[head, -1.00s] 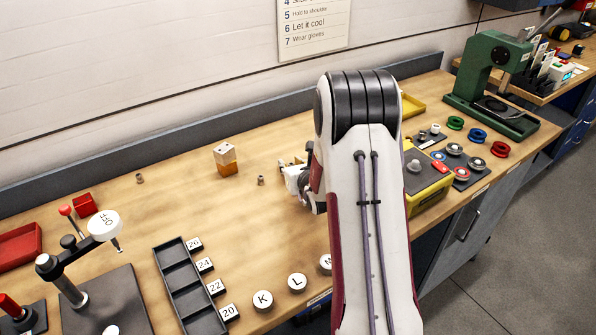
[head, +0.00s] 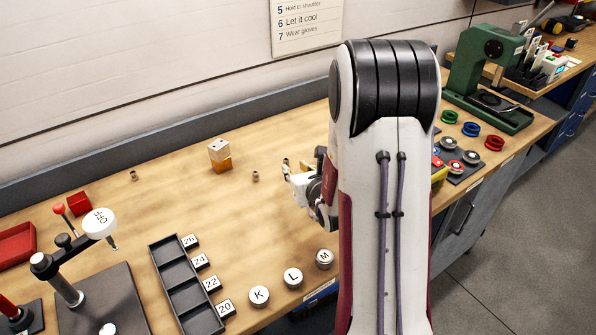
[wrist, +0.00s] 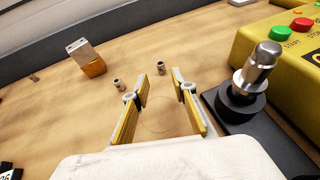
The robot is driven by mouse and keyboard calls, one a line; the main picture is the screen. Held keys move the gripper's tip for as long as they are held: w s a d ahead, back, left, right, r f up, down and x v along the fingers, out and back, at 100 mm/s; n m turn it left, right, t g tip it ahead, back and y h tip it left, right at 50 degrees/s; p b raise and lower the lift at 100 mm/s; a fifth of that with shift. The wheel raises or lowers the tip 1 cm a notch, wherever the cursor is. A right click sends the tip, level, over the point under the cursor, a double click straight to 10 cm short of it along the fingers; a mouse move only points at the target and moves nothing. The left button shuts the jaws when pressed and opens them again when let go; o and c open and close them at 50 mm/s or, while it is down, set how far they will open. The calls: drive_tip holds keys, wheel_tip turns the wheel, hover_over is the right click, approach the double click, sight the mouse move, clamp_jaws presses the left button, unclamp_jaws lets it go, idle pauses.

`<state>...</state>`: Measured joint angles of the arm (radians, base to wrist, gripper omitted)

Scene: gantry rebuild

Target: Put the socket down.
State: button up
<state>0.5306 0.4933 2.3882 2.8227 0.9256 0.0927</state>
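My gripper (wrist: 160,84) is open, low over the bench, with nothing seen between its fingers. In the wrist view, a small metal socket (wrist: 160,68) stands upright on the bench just past the fingertips, in line with the gap. A second socket (wrist: 118,83) stands beyond the left finger, apart from it. In the head view, one socket (head: 256,175) shows left of my gripper (head: 287,168); the one ahead of the gap cannot be told clearly from the fingertips there. Another small socket-like piece (head: 134,175) stands farther left.
A block with a white top and orange base (head: 219,156) stands behind the sockets. Close on the gripper's right are a metal post on a dark base (wrist: 250,85) and a yellow button box (wrist: 285,50). A dark tray (head: 182,280) and lettered discs (head: 293,277) lie nearer.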

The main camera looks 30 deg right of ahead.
drive_tip(key=shift+v, duration=0.8)
